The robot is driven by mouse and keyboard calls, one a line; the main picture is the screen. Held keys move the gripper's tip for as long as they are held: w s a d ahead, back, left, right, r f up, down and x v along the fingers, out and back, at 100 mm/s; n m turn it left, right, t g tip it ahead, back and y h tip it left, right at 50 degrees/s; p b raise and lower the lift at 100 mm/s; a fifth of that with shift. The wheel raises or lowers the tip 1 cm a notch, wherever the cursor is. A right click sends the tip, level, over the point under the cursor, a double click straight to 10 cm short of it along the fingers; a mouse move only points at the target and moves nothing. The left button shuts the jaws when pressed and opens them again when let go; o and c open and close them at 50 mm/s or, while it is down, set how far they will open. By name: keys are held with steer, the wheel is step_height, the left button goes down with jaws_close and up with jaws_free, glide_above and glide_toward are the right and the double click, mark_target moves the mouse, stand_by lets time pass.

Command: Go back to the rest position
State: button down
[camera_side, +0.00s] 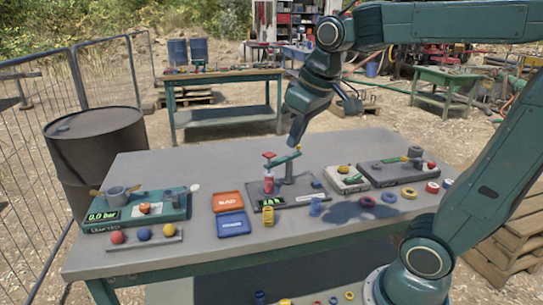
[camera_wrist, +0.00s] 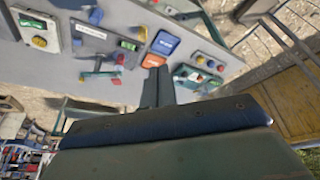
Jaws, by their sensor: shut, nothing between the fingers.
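My gripper (camera_side: 297,132) is shut and empty. In the side view it points down above the middle of the grey table (camera_side: 130,165). Its tip is close above the station with a post and a green lever (camera_side: 283,160); I cannot tell whether it touches. A red and white cylinder (camera_side: 268,184) stands on that station. In the wrist view my shut gripper (camera_wrist: 158,72) reaches toward the table, and its tip overlaps the orange tray (camera_wrist: 153,60) in the picture.
An orange tray (camera_side: 227,201) and a blue tray (camera_side: 231,224) lie left of the station. A pressure unit (camera_side: 135,209) with colored balls in front sits further left. A valve board (camera_side: 400,172) and colored rings (camera_side: 389,197) lie right. A black drum (camera_side: 98,150) stands beside the table.

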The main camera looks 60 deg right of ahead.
steer(key=s+a+f, duration=0.2)
steer(key=s, duration=0.3)
steer(key=s+a+f+n+t, duration=0.1)
steer(key=s+a+f, duration=0.1)
steer(key=s, duration=0.3)
steer(key=shift+a+f+t+y, duration=0.15)
steer(key=shift+f+t+y, duration=0.1)
steer(key=shift+t+y, duration=0.05)
